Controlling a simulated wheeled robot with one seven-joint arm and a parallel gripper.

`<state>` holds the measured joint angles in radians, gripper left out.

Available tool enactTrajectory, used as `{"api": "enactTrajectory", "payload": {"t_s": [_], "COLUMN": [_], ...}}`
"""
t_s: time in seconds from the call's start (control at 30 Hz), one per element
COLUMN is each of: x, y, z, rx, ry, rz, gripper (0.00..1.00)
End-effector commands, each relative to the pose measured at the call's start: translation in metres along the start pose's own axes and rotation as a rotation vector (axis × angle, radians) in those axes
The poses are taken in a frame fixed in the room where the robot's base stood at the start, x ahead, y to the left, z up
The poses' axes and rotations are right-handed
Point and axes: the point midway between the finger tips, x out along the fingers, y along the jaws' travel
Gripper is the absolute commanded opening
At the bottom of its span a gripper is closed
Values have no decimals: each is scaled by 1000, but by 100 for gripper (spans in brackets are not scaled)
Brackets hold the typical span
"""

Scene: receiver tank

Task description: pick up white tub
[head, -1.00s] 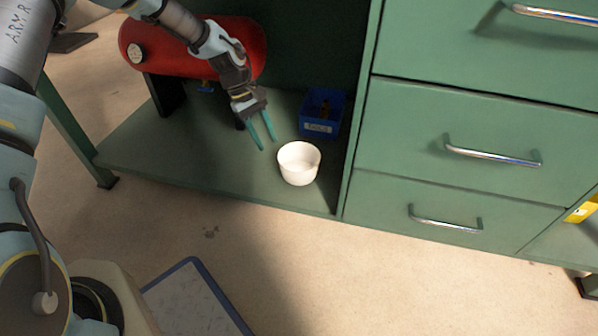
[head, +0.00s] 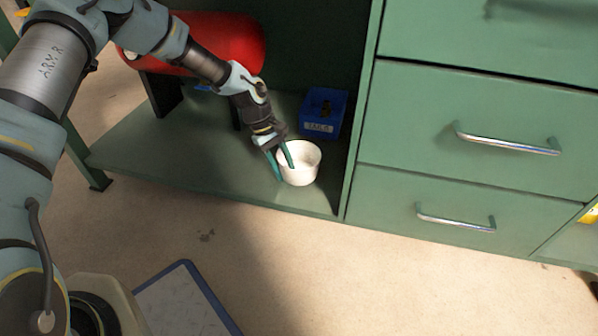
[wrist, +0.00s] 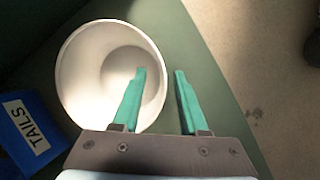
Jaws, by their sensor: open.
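The white tub (head: 301,169) stands upright on the low green shelf in the head view, near its front right corner. It looks empty in the wrist view (wrist: 84,70). My gripper (head: 285,172) is open at the tub's left side, with its green fingers pointing down. In the wrist view one finger of my gripper (wrist: 160,80) overlaps the tub's opening and the other lies outside its rim, so the tub's wall shows between them. I cannot tell whether either finger touches the tub.
A blue bin (head: 323,112) labelled TAILS stands behind the tub; it also shows in the wrist view (wrist: 22,135). A red tank (head: 215,40) is behind my arm. Green drawers (head: 460,150) rise to the right. The green shelf (head: 150,150) is clear at left.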

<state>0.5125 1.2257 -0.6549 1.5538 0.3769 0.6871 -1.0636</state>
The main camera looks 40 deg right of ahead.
Motion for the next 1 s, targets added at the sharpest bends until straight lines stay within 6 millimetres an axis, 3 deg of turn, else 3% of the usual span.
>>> {"api": "enactTrajectory", "payload": {"t_s": [0.3, 0.67, 1.0], "x": [4, 4, 4], "y": [0, 0, 0], "z": [0, 0, 0], "rx": [0, 0, 0], "ry": [1, 1, 1], "rz": [0, 0, 0], "gripper": [42, 1, 0]}}
